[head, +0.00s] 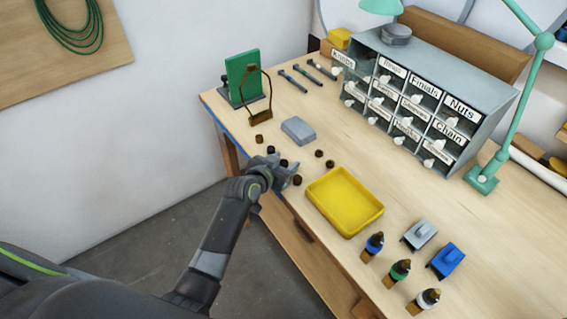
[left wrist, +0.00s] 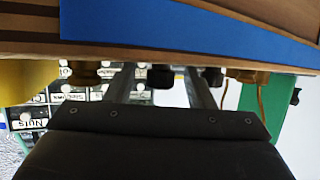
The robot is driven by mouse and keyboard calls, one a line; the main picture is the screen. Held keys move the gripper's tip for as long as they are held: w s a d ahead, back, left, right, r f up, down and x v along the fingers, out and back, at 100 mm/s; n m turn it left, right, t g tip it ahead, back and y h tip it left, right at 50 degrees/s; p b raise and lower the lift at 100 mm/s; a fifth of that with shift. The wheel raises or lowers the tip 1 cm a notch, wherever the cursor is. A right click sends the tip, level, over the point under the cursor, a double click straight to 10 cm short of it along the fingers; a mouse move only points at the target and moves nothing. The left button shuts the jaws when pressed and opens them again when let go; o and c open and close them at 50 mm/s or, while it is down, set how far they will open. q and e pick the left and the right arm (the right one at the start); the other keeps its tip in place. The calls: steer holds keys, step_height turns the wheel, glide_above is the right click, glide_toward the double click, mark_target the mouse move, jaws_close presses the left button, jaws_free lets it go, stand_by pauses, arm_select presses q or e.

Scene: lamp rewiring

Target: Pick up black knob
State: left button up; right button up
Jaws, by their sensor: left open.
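Two black knobs stand in a row near the table's front edge in the head view: one (head: 284,162) at my left gripper and one (head: 271,149) just beyond it. My left gripper (head: 287,172) is open and low at the table edge. In the left wrist view, which is upside down, one black knob (left wrist: 160,76) shows between the two fingers, apart from both. The other black knob (left wrist: 212,76) is just outside the right-hand finger. Whether the fingers reach around the nearer knob's depth is hard to tell. My right gripper is out of view.
Brownish knobs flank the row (head: 260,138) (head: 296,180); two more dark knobs (head: 319,153) (head: 329,163) stand behind. A yellow tray (head: 345,200) is to the right, a grey block (head: 298,130) behind. A labelled drawer cabinet (head: 415,95) stands at the back.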

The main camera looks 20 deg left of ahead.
arm_select(q)
steer(key=c, duration=1.1)
steer(key=shift+o, duration=0.2)
